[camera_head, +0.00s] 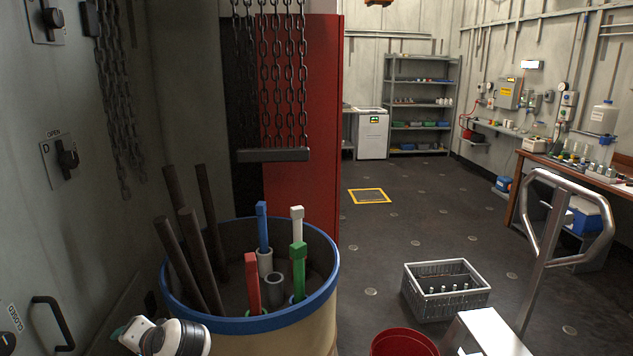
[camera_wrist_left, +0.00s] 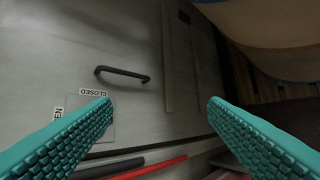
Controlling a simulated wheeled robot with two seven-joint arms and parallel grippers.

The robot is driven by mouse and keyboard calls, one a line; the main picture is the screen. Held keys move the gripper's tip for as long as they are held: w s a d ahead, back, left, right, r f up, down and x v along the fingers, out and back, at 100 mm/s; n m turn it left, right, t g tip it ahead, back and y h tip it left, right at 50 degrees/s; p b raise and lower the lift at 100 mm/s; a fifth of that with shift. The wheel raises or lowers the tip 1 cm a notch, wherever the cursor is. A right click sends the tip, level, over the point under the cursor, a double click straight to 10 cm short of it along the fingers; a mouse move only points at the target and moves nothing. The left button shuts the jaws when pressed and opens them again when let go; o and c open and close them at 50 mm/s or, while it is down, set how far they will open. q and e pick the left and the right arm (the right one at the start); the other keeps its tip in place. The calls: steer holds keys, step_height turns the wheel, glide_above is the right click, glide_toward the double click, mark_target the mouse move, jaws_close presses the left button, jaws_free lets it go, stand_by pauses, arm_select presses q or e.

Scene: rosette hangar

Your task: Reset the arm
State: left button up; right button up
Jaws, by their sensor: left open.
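My left arm (camera_head: 172,337) shows at the bottom left of the head view, low in front of the barrel. In the left wrist view my left gripper (camera_wrist_left: 160,103) has its two teal ridged fingers wide apart with nothing between them. Beyond them is a pale grey panel with a dark handle (camera_wrist_left: 122,75) and a CLOSED label. The head view also shows a black handle (camera_head: 54,322) at the lower left. My right gripper is in neither view.
A blue-rimmed barrel (camera_head: 318,300) holds dark rods and coloured bars. Chains hang above it beside a red panel (camera_head: 308,130). A grey crate (camera_head: 446,309), a red bucket (camera_head: 403,343) and a metal rail (camera_head: 540,260) stand to the right.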

arm_select(q)
steer(key=s+d+f+h, duration=0.5)
steer(key=s+f, duration=0.7)
steer(key=s+d+f+g+h, duration=0.1)
steer(key=s+d+f+h, duration=0.2)
steer(key=s, duration=0.6)
steer(key=s+d+g+h, duration=0.1)
steer(key=s+d+h, duration=0.1)
steer(key=s+d, duration=0.45)
step_height(320, 180, down, 27)
steer(key=s+a+g+b, duration=0.1)
steer(key=s+b, duration=0.1)
steer(key=s+a+f+g+b, duration=0.1)
steer(key=s+a+f+b, duration=0.1)
steer(key=s+f, duration=1.4)
step_height(320, 180, down, 4)
steer(key=shift+s+a+r+m+g, duration=0.15)
steer(key=shift+s+a+m+g, duration=0.2)
steer(key=shift+a, duration=0.2)
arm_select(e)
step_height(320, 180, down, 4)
